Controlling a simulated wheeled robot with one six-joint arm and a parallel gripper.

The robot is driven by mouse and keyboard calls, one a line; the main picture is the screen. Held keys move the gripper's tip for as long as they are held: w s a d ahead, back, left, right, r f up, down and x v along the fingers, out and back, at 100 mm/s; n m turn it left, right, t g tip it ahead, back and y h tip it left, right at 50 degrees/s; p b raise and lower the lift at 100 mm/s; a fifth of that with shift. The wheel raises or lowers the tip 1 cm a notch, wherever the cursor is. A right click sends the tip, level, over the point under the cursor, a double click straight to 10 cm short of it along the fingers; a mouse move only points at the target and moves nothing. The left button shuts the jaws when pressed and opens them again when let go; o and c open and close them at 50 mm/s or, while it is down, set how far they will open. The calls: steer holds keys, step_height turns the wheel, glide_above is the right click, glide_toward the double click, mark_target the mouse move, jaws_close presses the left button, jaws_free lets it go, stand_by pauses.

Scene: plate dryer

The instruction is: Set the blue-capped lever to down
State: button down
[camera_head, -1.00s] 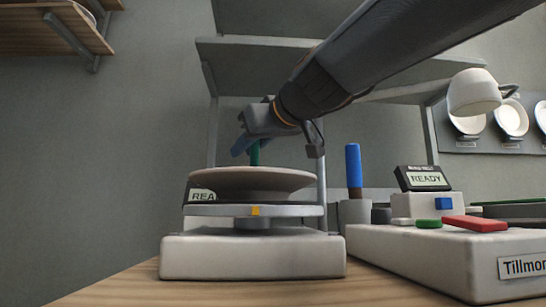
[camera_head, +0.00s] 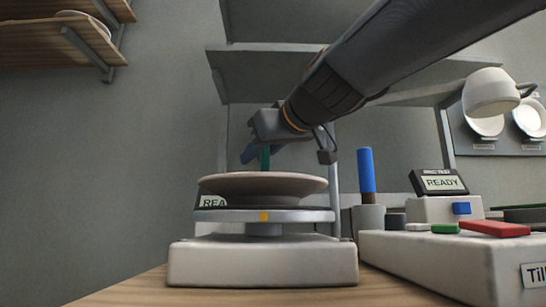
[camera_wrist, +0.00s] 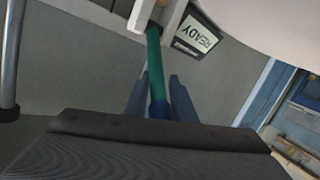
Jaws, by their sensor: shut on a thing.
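A green lever shaft with a dark blue end (camera_wrist: 158,104) rises toward my gripper from a pale housing in the wrist view. My gripper (camera_wrist: 160,95) is shut on the blue cap, with one finger on each side. In the head view, my gripper (camera_head: 256,154) is above and behind the plate, and a short piece of the green shaft (camera_head: 265,157) shows beneath it. The lever's lower part is hidden there by the plate (camera_head: 262,186). A "READY" display (camera_wrist: 196,37) is beside the lever's base in the wrist view.
The plate sits on a round platform above a white base (camera_head: 262,264). A blue-handled item (camera_head: 366,170) stands in a grey cup to the right. A white console (camera_head: 430,255) with colored buttons is at the right front. Shelves (camera_head: 270,60) and a white lamp (camera_head: 489,92) are behind.

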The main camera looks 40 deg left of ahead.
steer(key=shift+s+r, duration=0.3)
steer(key=shift+s, duration=0.05)
steer(key=c, duration=1.9)
jaws_free()
steer(key=shift+o, duration=1.1)
steer(key=shift+s+a, duration=0.15)
steer(key=shift+s, duration=0.1)
steer(key=v, duration=0.7)
steer(key=shift+d+p, duration=0.35)
steer(key=shift+d, duration=0.1)
steer(key=shift+w, duration=0.1)
